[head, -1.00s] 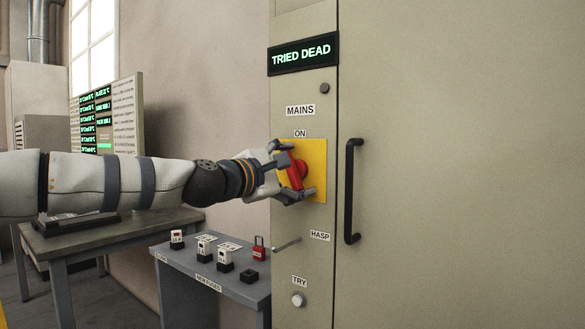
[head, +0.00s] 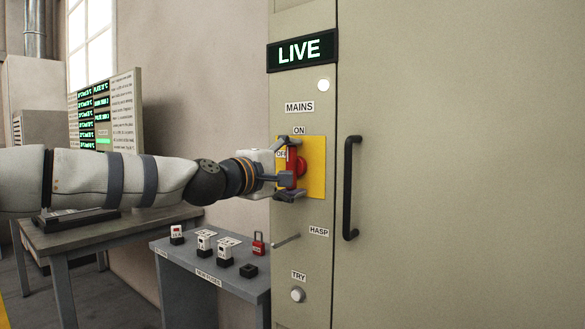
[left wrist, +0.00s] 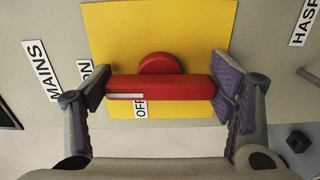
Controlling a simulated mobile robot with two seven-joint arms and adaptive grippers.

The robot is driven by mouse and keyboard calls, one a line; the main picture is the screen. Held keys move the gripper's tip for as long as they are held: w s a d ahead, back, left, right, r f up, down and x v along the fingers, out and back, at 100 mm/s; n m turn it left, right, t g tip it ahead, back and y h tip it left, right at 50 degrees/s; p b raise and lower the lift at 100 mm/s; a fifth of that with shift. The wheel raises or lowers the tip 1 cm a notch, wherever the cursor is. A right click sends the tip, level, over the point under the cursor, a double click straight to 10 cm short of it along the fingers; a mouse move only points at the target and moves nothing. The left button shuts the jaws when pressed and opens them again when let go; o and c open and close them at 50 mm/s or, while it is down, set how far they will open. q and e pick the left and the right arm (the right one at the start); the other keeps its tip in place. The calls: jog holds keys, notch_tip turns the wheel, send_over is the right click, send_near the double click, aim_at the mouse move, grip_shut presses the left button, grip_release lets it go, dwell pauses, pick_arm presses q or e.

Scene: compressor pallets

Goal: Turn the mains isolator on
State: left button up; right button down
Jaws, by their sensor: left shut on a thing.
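The mains isolator is a yellow plate (head: 316,180) with a red rotary handle (head: 292,166) on the narrow panel of the cabinet. The handle stands upright, with its upper end below the ON label (head: 299,130). My left gripper (head: 288,170) is shut on the handle, one finger at its top end and one at its bottom end. In the left wrist view the red handle (left wrist: 160,88) lies across between the two finger pads (left wrist: 158,92). An OFF label (left wrist: 140,107) shows beside it. The display above (head: 302,50) reads LIVE. My right gripper is not in view.
A white lamp (head: 323,85) is lit under the display. A hasp rod (head: 287,242) sticks out below the isolator, above a TRY button (head: 297,294). A black door handle (head: 350,188) stands to the right. A small bench (head: 225,279) holds fuses and a red padlock (head: 258,244).

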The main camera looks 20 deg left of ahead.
pick_arm(q)
jog(key=o, duration=1.2)
jog(key=shift+c, duration=0.2)
jog(key=v, duration=1.2)
